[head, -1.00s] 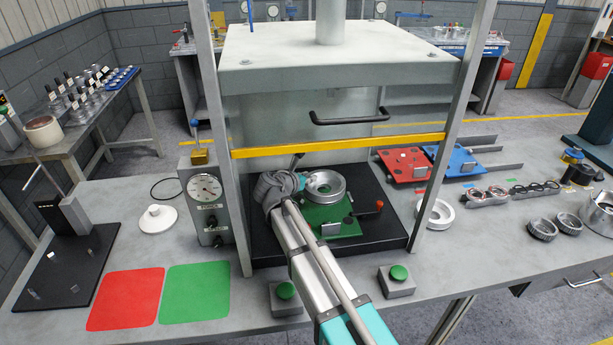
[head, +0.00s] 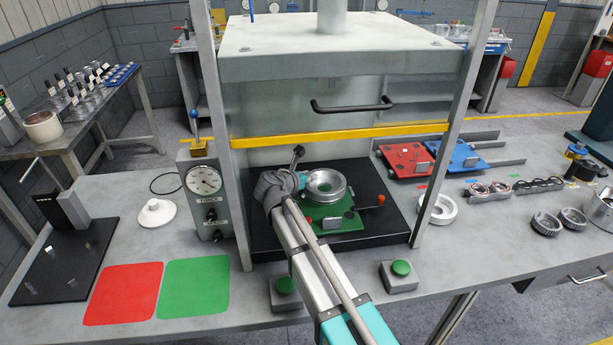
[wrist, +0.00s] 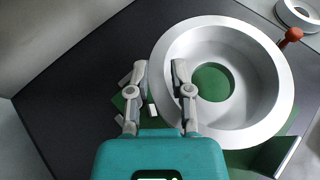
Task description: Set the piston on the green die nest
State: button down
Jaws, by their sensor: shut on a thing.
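The piston is a silver, wide-rimmed ring (head: 326,194) with a stepped bowl and a central hole. It is over the green die nest (head: 345,222) under the press. In the wrist view the piston (wrist: 246,118) fills the right half, and a green disc of the nest (wrist: 278,152) shows through its hole. My gripper (wrist: 160,85) has one finger outside the piston's left wall and the other inside, shut on that wall. In the head view my gripper (head: 297,180) is at the piston's left, partly hidden by my arm. I cannot tell whether the piston fully rests on the nest.
The press frame's uprights and yellow bar (head: 340,135) surround the black base (head: 385,222). Red-knobbed handles (head: 379,199) and a black-knobbed lever (head: 298,151) stand close to the nest. Another silver ring (head: 440,217) lies right of the press. Green buttons (head: 401,268) line the front.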

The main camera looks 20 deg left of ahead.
jog(key=shift+f+b, duration=2.15)
jog(key=shift+f, duration=0.25)
jog(key=shift+f, duration=0.25)
dwell(0.6)
jog(key=shift+c, duration=2.2)
grip_release()
jog(key=shift+b, duration=0.3)
jog(key=shift+r, duration=0.1)
jog(key=shift+w+r+p, duration=0.1)
jog(key=shift+r+p, duration=4.35)
jog(key=shift+p, duration=0.1)
jog(key=shift+d, duration=0.1)
